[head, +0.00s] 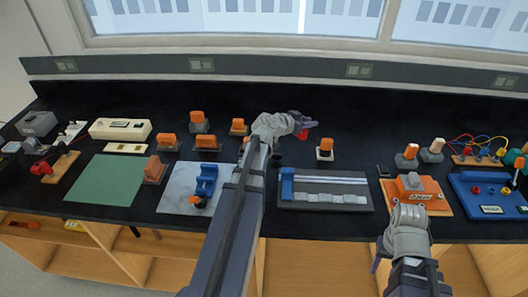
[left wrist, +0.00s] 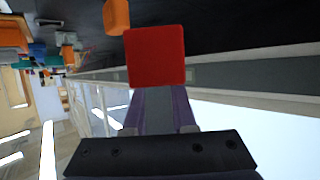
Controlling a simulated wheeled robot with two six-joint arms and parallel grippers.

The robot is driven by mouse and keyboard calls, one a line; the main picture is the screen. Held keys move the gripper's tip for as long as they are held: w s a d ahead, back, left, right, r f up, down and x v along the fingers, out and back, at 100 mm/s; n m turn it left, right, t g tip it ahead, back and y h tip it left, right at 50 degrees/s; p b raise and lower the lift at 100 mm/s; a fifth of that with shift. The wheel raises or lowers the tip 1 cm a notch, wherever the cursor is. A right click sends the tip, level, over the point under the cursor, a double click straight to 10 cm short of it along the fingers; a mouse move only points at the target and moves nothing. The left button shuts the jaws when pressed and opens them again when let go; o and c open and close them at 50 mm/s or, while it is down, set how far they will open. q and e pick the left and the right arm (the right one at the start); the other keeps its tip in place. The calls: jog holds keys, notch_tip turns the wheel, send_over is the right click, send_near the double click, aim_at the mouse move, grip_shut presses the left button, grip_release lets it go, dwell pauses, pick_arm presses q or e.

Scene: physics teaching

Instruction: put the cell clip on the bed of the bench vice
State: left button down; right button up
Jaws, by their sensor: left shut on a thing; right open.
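A red block (left wrist: 155,56), which looks like the cell clip, is held between the purple fingers of my left gripper (head: 303,126). In the head view only a small red part of it (head: 303,134) shows beside the fingers, above the back part of the bench. The blue bench vice (head: 204,182) stands on a pale grey board to the left of my left forearm, well apart from the held block. My right gripper (head: 398,240) is open at the front right edge of the bench, near the orange board; its fingertips are partly hidden.
A grey track board (head: 325,205) lies right of my left forearm. An orange board (head: 432,203) and a blue board (head: 485,204) lie further right. Several orange-topped blocks stand behind the vice. A green mat (head: 105,180) lies left. The black bench top is clear along the back middle.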

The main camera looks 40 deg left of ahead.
pick_arm(q)
jog(key=f+b, duration=1)
jog(key=shift+s+a, duration=0.1)
jog(key=shift+a, duration=0.2)
jog(key=shift+f, duration=0.1)
jog(key=shift+f, duration=0.15)
jog(key=c, duration=0.7)
grip_release()
jog(key=shift+c, duration=0.2)
jog(key=shift+r, duration=0.3)
jog(key=p+v, duration=0.4)
jog(key=v, duration=0.8)
jog(key=shift+p, duration=0.3)
